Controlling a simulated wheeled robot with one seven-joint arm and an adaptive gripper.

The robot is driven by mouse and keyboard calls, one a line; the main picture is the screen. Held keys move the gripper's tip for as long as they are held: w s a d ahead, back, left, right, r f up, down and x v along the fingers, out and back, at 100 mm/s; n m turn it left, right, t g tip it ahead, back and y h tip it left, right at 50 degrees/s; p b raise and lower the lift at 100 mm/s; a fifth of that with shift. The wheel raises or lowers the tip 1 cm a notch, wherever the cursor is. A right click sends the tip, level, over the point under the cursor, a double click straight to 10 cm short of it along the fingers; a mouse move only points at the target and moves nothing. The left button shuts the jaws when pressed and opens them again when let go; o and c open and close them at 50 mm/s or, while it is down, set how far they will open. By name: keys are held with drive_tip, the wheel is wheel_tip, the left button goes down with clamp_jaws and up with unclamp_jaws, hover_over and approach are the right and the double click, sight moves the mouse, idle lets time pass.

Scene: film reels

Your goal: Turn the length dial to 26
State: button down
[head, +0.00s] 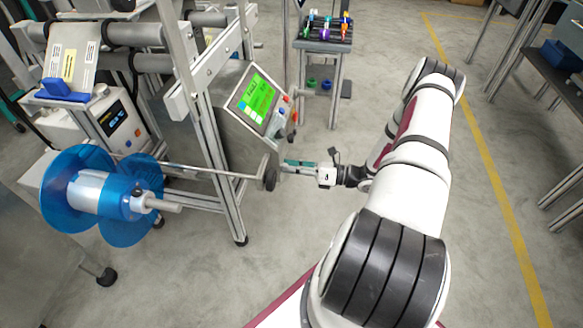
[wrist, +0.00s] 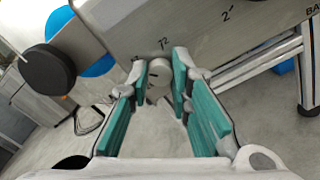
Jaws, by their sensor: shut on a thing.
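The length dial (wrist: 158,76) is a small pale round knob with a dark mark on its face, on a grey metal panel (wrist: 200,40) in the wrist view. Printed digits sit around it; one pair looks like 72 or 12, and no 26 can be made out. My gripper (wrist: 162,70) has its teal-padded fingers on either side of the knob, shut on it. In the head view my gripper (head: 287,163) reaches left to the machine's lower side, under the green screen (head: 257,98). The dial cannot be made out there.
A black round knob (wrist: 50,70) on an arm sticks out left of the dial; it also shows in the head view (head: 270,173). A blue film reel (head: 75,190) hangs at the left. A small rack table (head: 323,45) stands behind.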

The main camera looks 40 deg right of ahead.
drive_tip(key=shift+n+p, duration=0.8)
drive_tip(key=shift+n, duration=6.7)
drive_tip(key=c, duration=1.4)
unclamp_jaws()
drive_tip(key=shift+c, duration=0.2)
drive_tip(key=shift+s, duration=0.1)
drive_tip(key=v, duration=1.2)
